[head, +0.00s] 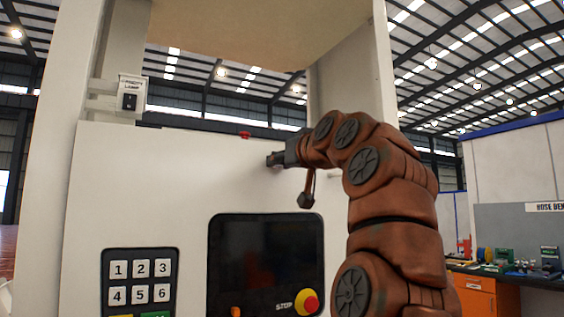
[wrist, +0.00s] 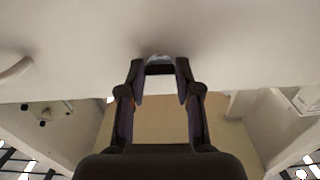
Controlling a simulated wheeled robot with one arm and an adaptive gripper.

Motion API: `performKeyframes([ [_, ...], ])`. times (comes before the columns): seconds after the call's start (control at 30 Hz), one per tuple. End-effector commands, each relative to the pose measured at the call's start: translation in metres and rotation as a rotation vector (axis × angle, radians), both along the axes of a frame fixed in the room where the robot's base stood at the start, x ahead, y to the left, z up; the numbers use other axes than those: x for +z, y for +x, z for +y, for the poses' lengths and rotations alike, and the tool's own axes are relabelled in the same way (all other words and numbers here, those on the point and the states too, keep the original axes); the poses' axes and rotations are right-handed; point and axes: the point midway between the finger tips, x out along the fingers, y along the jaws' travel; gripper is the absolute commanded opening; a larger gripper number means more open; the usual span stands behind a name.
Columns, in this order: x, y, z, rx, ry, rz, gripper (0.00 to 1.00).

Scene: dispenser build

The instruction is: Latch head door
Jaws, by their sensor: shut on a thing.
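The head door (head: 180,190) is a broad white panel in the head view, upright, with its top edge below an open gap. It also fills the top of the wrist view (wrist: 230,45). My gripper (head: 273,160) is at the upper part of this panel, reaching in from the right. In the wrist view my gripper (wrist: 160,72) has its two fingers on either side of a small grey latch knob (wrist: 158,57) on the white face, and is shut on it. The knob is mostly hidden by the fingers. I cannot tell whether the latch is engaged.
A keypad (head: 140,275), a dark screen (head: 265,250) and a red stop button (head: 307,301) sit low on the panel. A small red part (head: 245,135) is on its top edge. A labelled switch box (head: 130,96) is upper left. A workbench (head: 485,292) stands at right.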

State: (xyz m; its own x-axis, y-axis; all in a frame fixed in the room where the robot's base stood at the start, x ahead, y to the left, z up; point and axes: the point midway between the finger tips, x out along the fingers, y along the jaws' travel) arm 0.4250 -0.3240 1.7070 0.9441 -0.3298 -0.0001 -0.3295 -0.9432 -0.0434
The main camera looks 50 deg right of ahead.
Motion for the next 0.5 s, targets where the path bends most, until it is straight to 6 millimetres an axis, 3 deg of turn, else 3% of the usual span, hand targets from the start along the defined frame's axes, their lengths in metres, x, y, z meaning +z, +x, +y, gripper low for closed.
performKeyframes([
  [0.5, 0.0015, -0.0007, 0.0009, 0.002, 0.376, -0.131, 0.00],
])
